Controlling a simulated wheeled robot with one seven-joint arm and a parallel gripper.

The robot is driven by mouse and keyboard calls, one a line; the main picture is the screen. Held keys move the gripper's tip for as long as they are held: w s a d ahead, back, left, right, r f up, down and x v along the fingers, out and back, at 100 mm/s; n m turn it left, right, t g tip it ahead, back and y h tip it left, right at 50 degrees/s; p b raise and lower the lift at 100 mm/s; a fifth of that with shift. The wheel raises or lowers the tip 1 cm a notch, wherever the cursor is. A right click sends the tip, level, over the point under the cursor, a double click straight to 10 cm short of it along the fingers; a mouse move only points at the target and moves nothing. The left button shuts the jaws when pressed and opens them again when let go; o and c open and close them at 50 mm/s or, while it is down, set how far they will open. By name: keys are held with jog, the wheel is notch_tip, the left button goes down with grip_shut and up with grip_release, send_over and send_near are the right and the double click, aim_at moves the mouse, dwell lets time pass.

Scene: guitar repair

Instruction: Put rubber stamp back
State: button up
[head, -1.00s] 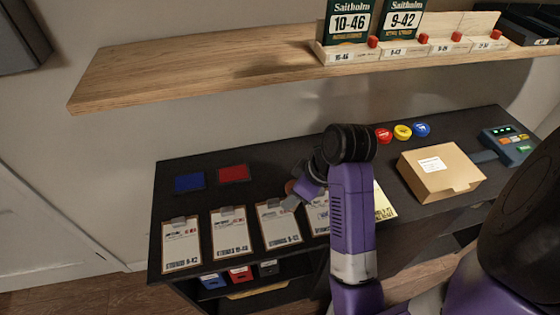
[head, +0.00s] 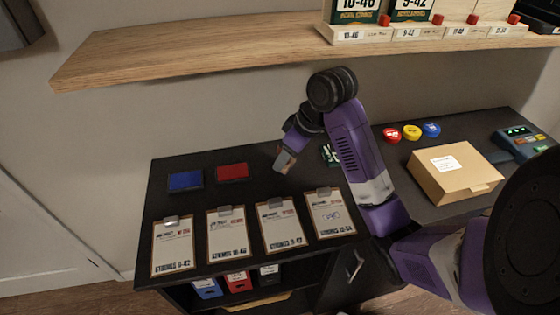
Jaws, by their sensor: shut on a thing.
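My gripper (head: 284,164) is raised over the back middle of the dark bench, behind the clipboards. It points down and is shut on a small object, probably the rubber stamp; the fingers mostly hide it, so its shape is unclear. A blue ink pad (head: 186,181) and a red ink pad (head: 232,172) lie to the left of my gripper. I cannot make out a stamp holder.
A cardboard box (head: 453,177) and red (head: 391,134), yellow (head: 411,132) and blue (head: 431,129) round tins are on the right, with a keypad device (head: 525,142) beyond. A dark green packet (head: 328,155) is partly behind my arm. A wooden shelf (head: 200,55) overhangs the back.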

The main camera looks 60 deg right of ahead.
jog(key=w+d, duration=0.1)
jog(key=w+d+f, duration=0.1)
jog(key=w+d, duration=0.1)
jog(key=w+d+f, duration=0.1)
jog(key=d, duration=0.1)
jog(key=shift+w+d, duration=0.2)
jog(key=shift+w, duration=0.2)
notch_tip(320, 180, down, 4)
jog(key=shift+f, duration=0.2)
jog(key=shift+w+d+f+p, duration=0.1)
jog(key=shift+d+f+p, duration=0.05)
jog(key=shift+f+p, duration=0.2)
jog(key=o, duration=1.1)
jog(key=shift+c, duration=0.2)
